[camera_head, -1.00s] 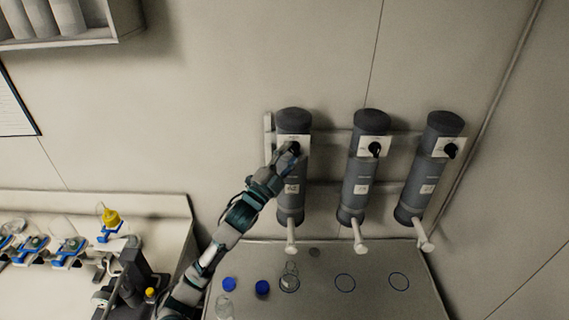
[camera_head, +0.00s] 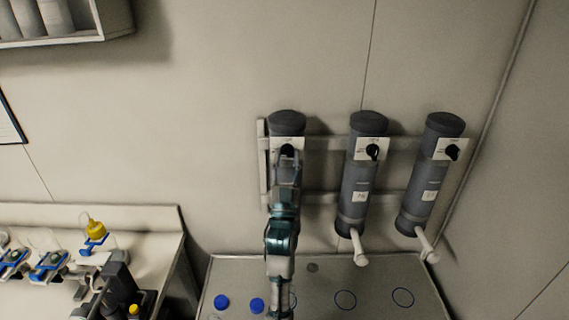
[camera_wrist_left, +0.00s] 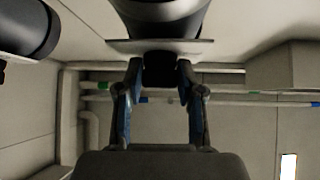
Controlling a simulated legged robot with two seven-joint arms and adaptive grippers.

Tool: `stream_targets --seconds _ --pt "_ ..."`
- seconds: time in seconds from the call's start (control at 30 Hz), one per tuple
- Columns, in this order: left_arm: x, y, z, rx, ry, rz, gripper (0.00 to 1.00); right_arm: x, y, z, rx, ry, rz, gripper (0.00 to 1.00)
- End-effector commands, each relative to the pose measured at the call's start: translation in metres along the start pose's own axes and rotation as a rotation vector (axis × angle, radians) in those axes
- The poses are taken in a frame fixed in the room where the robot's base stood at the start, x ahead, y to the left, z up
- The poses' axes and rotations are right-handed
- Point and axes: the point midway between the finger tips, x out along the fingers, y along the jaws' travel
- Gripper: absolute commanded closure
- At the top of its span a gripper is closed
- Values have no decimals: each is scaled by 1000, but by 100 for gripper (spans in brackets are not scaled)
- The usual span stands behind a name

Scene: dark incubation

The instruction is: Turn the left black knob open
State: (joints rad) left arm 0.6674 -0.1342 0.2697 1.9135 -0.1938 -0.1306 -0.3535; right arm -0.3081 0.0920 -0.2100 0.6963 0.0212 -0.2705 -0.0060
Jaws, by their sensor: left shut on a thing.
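The left black knob (camera_head: 287,150) is on the white plate of the leftmost dark grey cylinder (camera_head: 287,122) on the wall. My left gripper (camera_head: 287,160) is at this knob, and my arm hides most of the cylinder's lower part. In the left wrist view the two fingers of my left gripper (camera_wrist_left: 160,80) are on either side of the black knob (camera_wrist_left: 159,70), shut on it, below the plate's edge (camera_wrist_left: 160,44). The knob's exact angle is hard to tell. My right gripper is not in view.
Two more cylinders with black knobs, the middle one (camera_head: 360,185) and the right one (camera_head: 428,175), hang to the right. Below is a grey table (camera_head: 380,275) with blue caps (camera_head: 221,301) and ringed marks. A bench (camera_head: 150,222) with bottles stands at left.

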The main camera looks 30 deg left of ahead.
Motion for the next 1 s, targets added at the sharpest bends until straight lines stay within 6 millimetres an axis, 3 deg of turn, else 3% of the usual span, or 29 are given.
stream_targets --seconds 0.77,0.8,0.9,1.0 --pt "3 -3 -6 -83 15 -82 97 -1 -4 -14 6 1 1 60" --pt "3 -3 -6 -83 15 -83 60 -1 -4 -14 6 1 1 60" --pt "3 -3 -5 -82 13 -82 38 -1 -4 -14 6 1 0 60" --pt "3 -4 -2 -81 8 -82 38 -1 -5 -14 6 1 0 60"
